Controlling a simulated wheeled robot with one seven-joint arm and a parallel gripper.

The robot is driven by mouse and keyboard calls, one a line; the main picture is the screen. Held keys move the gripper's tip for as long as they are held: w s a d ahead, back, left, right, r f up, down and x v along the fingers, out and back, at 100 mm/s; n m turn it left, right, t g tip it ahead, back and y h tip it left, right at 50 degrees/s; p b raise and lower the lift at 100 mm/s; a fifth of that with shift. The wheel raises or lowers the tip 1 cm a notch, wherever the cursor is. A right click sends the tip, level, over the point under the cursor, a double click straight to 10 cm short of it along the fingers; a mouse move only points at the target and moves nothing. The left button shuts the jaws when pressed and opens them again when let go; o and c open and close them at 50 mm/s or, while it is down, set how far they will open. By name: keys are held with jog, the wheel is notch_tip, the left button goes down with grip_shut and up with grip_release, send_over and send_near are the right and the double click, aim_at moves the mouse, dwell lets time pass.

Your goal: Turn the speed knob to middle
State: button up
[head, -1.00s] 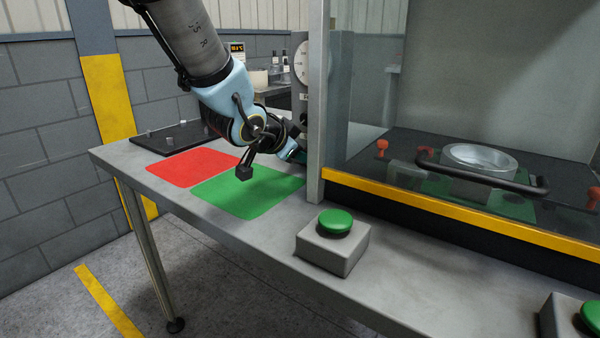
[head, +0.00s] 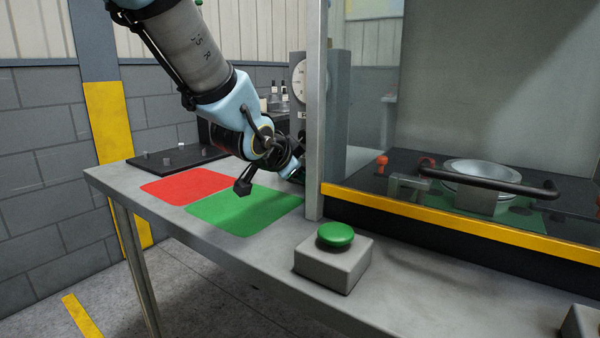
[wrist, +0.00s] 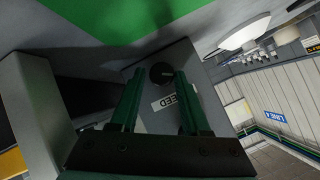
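The speed knob (wrist: 161,73) is a small round black knob on a grey panel (wrist: 150,115). A white label (wrist: 180,96) beside it reads "EED", its start hidden by a finger. My gripper (wrist: 159,75) has two green fingers, open, pointing at the panel. In the wrist view the knob lies between the fingertips, with a gap on each side; whether the tips reach its depth I cannot tell. In the head view my gripper (head: 294,173) is low beside the metal post and partly hidden. The knob is hidden there.
A metal post (head: 315,130) and glazed enclosure stand right of my gripper. A grey gauge column (head: 297,112) stands behind. The table has red (head: 188,186) and green (head: 240,212) squares, a black plate (head: 178,158) and a green button (head: 335,235) in front.

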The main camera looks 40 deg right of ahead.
jog(key=o, duration=0.3)
jog(key=v, duration=1)
jog(key=shift+s+a+r, duration=0.15)
jog(key=shift+a+r, duration=0.05)
jog(key=shift+a, duration=0.1)
